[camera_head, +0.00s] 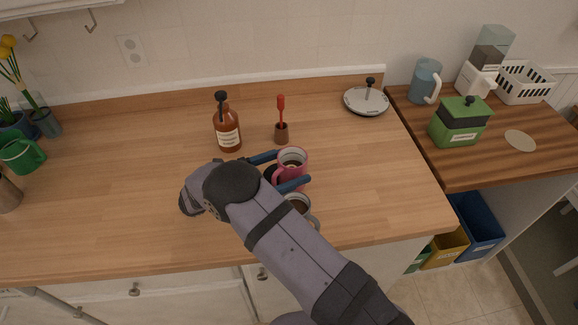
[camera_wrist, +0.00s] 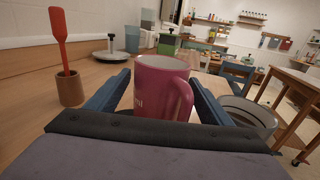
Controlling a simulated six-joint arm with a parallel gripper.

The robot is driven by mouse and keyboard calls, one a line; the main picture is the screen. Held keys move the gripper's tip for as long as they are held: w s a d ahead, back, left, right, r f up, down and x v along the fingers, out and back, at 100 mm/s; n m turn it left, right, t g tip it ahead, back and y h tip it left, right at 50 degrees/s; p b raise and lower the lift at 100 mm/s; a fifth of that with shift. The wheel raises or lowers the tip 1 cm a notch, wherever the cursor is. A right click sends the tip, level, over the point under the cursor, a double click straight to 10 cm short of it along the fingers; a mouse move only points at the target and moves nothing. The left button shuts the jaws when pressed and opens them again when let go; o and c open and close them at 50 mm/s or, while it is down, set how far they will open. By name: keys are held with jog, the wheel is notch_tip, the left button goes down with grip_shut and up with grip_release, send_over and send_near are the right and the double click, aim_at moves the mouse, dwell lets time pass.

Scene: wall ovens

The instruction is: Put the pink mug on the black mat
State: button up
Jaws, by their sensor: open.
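The pink mug (camera_head: 292,157) stands upright on the wooden counter in the head view. It also shows large in the wrist view (camera_wrist: 160,85), with its handle toward the right and its base hidden. My gripper (camera_head: 294,166) is open, its blue fingers one on either side of the mug; it also shows in the wrist view (camera_wrist: 161,78). I cannot tell whether either finger touches the mug. A small dark patch (camera_head: 270,173) shows between the fingers left of the mug; I cannot tell whether it is the black mat or part of my gripper.
A grey mug (camera_head: 300,203) stands close in front of the pink mug, partly behind my arm. A brown bottle (camera_head: 228,130) and a small brown pot (camera_head: 281,134) with a red utensil stand behind. A pot lid (camera_head: 367,101) lies at the back right. The left counter is mostly clear.

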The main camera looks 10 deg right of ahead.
jog(key=b+v, duration=0.5)
jog(key=v, duration=0.5)
jog(key=shift+s+a, duration=0.1)
jog(key=shift+a, duration=0.25)
jog(key=shift+s+a+r, duration=0.1)
jog(key=shift+s+a, duration=0.15)
jog(key=shift+a, duration=0.35)
